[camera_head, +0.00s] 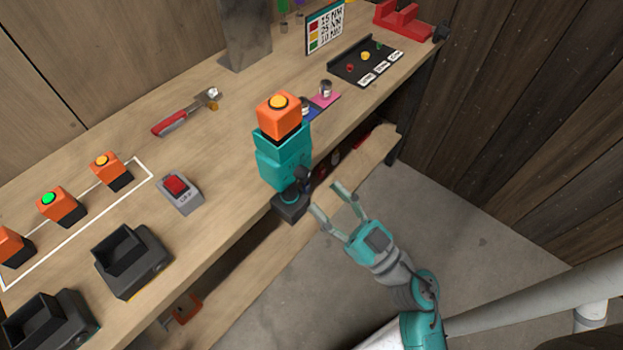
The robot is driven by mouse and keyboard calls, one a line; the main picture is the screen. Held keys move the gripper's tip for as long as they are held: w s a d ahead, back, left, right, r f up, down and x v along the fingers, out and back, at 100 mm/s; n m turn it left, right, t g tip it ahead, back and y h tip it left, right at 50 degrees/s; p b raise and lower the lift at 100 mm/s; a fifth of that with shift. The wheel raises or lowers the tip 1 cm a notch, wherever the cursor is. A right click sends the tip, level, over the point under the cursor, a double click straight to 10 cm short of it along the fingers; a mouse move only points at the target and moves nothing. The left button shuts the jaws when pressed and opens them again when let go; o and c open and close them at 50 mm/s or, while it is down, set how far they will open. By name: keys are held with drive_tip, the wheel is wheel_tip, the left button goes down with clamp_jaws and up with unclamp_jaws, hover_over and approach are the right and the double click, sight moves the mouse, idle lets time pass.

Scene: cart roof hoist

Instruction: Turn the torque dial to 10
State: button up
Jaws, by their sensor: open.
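A teal block-shaped device (283,158) stands upright at the front edge of the bench, with an orange cube (280,119) bearing a yellow button on top. A small black part (291,205) with a dark knob-like piece sits low at its front, by the bench edge. It may be the torque dial; no numbers or setting can be read on it. My gripper (328,198) is open and empty, just right of the black part. Its two fingers point up and left toward it, and I see no clear contact.
On the bench (225,160) are a grey box with a red switch (176,187), black holders (131,260), orange cubes (58,206), a red-handled tool (171,123) and a black tray (365,60). A lower shelf (270,275) runs below. Right of it is open floor (480,210).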

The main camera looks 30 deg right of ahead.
sight(303, 174)
drive_tip(key=shift+x, duration=2.6)
drive_tip(key=shift+c, duration=0.3)
clamp_jaws()
